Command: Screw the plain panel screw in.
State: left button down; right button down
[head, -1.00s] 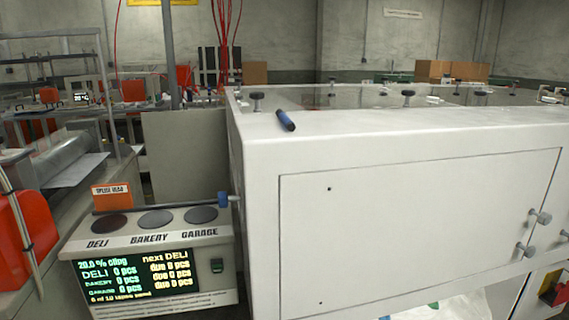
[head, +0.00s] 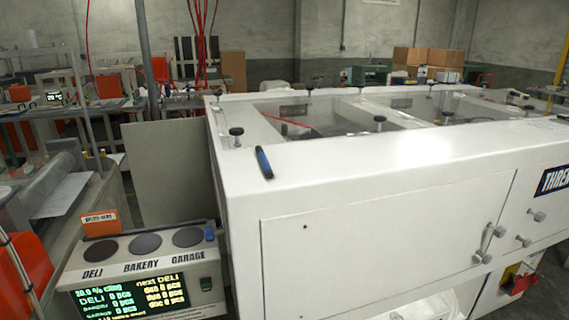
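The front panel (head: 380,250) of the white machine is a large flat plate with a thin outline. A small dark dot (head: 305,227), like a hole or a tiny screw head, shows near its upper left corner. I cannot tell which part is the plain panel screw. Grey knobs (head: 482,257) stick out at the panel's right side. A blue and black pen-like tool (head: 264,162) lies on the machine's top front edge, near its left end. Neither of my grippers is in view.
The white machine (head: 420,150) has clear windows and several black knobs (head: 236,132) on top. A control box (head: 140,262) with a lit display and three dark discs stands at its left. A small blue piece (head: 209,233) shows at the box's right end. An orange sign (head: 100,223) stands behind it.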

aim_at(499, 232)
jog(key=z, duration=1.5)
